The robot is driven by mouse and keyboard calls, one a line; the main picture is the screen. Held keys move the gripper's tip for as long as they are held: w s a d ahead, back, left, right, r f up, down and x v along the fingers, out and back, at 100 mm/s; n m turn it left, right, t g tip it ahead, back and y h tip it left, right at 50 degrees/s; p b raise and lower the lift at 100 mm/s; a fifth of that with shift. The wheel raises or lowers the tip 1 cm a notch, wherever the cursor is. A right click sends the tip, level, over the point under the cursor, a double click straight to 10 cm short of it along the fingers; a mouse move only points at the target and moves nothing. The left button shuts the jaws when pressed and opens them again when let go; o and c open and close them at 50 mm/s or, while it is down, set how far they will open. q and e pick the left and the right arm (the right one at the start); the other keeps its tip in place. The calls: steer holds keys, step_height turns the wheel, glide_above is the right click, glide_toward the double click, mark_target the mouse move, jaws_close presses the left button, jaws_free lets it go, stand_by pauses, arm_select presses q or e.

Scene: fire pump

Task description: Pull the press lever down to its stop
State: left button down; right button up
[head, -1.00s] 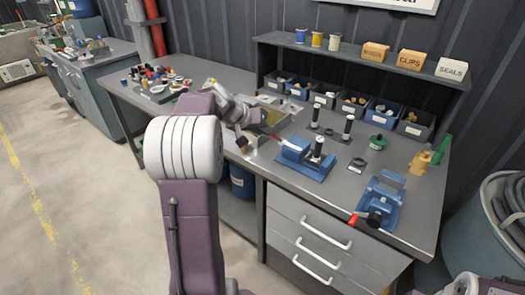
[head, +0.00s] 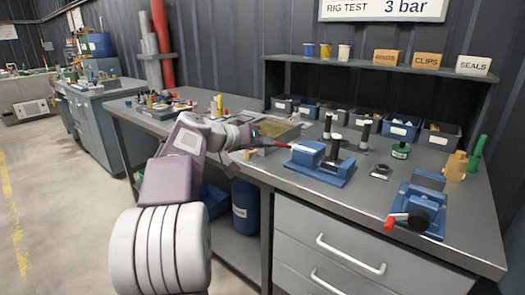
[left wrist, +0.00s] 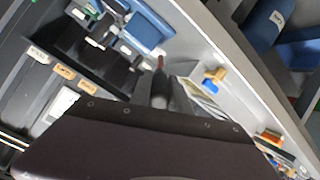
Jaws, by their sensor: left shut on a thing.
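A blue press (head: 318,165) stands near the front edge of the bench, left of centre. Its thin lever (head: 283,146) reaches left from the blue block, close to level, and shows red close to my gripper. My left gripper (head: 259,143) is at the lever's outer end and is shut on the lever. My own gripper partly hides that end. In the left wrist view, the lever's red part (left wrist: 160,63) shows just past the fingers, with the blue press (left wrist: 147,28) beyond it. My right gripper is out of view.
A blue clamp-like device (head: 419,207) with a red handle stands at the right. Black-and-white cylinders (head: 364,135) stand behind the press. A shallow tray (head: 268,131) lies behind my gripper. Bins (head: 400,128) line the back.

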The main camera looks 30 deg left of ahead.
arm_select(q)
steer(key=shift+d+f, duration=0.1)
steer(key=shift+f, duration=0.15)
steer(key=c, duration=1.2)
jaws_free()
steer(key=shift+c, duration=0.2)
steer(key=p+v, duration=0.1)
steer(key=v, duration=0.8)
